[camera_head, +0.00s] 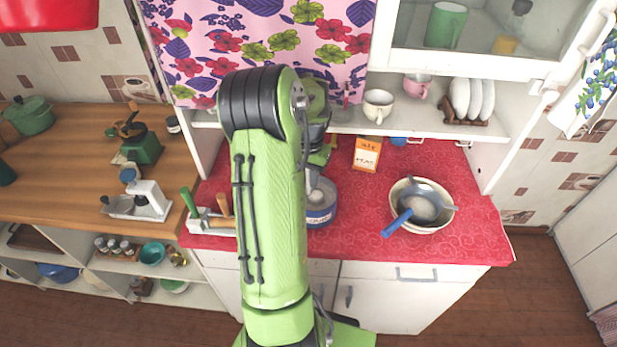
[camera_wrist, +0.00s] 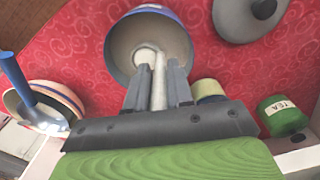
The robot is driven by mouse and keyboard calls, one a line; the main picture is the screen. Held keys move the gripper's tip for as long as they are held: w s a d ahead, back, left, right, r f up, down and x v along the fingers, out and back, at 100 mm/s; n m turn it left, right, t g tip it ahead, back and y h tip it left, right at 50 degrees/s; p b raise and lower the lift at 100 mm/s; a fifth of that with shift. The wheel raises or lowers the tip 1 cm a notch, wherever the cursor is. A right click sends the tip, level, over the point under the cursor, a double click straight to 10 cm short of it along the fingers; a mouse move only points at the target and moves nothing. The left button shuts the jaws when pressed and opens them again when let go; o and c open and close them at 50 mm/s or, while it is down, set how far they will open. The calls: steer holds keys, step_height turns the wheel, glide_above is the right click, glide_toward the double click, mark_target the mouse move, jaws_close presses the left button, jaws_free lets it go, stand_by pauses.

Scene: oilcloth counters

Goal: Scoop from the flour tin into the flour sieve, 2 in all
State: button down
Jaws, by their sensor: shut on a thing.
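My gripper (camera_wrist: 160,75) is shut on the pale handle of a scoop (camera_wrist: 158,88). The scoop's head reaches into the round opening of the flour tin (camera_wrist: 118,48). I cannot tell how much flour the scoop holds. In the head view the blue-and-white tin (camera_head: 320,217) stands on the red counter, partly hidden by my arm, which also hides most of the gripper. The flour sieve (camera_head: 422,193), grey with a blue handle, rests over a cream bowl (camera_head: 437,229) to the right. Something pale shows in the sieve's middle. Its blue handle (camera_wrist: 14,78) appears in the wrist view.
An orange-and-white box (camera_head: 367,153) stands behind, between tin and sieve. A grey lid (camera_wrist: 250,18) and a green tea tin (camera_wrist: 283,116) show in the wrist view. A holder with green and orange handles (camera_head: 205,220) is left of my arm.

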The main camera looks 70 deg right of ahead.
step_height(320, 180, up, 7)
steer(key=p, duration=0.4)
steer(key=shift+p, duration=0.4)
steer(key=shift+f, duration=0.15)
